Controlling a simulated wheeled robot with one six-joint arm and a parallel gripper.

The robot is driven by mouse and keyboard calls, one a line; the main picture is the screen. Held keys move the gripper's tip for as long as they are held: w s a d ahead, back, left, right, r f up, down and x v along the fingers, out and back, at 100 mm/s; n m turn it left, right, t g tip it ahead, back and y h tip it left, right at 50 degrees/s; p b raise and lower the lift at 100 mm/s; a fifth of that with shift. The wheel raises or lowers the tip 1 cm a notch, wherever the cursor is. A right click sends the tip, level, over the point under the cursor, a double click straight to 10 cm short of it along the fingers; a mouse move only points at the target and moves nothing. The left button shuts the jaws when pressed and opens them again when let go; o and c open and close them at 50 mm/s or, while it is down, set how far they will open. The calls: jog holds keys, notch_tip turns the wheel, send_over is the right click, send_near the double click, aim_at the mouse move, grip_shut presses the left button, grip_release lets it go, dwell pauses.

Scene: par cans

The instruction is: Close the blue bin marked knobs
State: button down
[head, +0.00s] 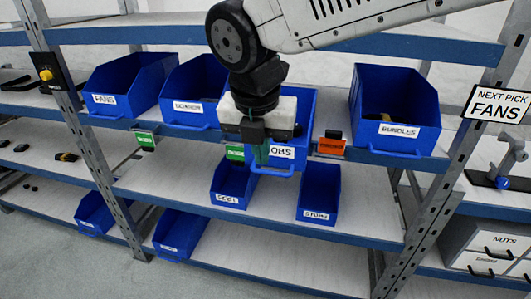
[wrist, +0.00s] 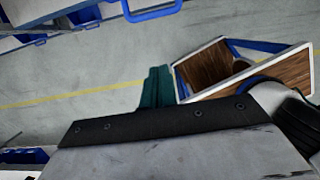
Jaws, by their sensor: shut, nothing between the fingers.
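The blue bin marked knobs (head: 301,133) is on the upper bin shelf in the head view, between two other blue bins. My arm hides its left part, so only "OBS" of its label shows. Its front and handle seem to stand out past the shelf edge. My gripper (head: 262,158) is in front of the bin's label, just by the handle; I cannot tell whether it touches. Its teal fingers are together and empty, also in the wrist view (wrist: 155,87). A blue handle (wrist: 152,14) shows at the top of the wrist view, apart from the fingers.
A bin marked bundles (head: 395,110) stands to the right, a bin marked fans (head: 125,85) far left. Smaller bins (head: 319,190) sit on the shelf below. A steel post (head: 440,205) rises at right. The wrist view shows floor and a wood-sided box (wrist: 210,68).

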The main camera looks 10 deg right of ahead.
jog(key=w+f, duration=0.1)
jog(key=f, duration=0.2)
jog(key=w+d+f, duration=0.1)
jog(key=w+f, duration=0.2)
jog(key=f, duration=0.2)
jog(key=shift+w+d+f, duration=0.25)
jog(key=shift+d+f, duration=0.05)
jog(key=shift+w+d+f, duration=0.1)
jog(key=shift+w+d, duration=0.05)
jog(key=shift+w, duration=0.3)
jog(key=w+d, duration=0.1)
jog(key=w, duration=0.3)
jog(key=w+d, duration=0.2)
jog(key=w, duration=0.3)
jog(key=w+d, duration=0.2)
jog(key=w, duration=0.2)
jog(key=shift+w, duration=0.35)
jog(key=shift+w+d, duration=0.1)
jog(key=shift+w, duration=0.25)
jog(key=shift+w+r, duration=0.1)
jog(key=shift+r, duration=0.1)
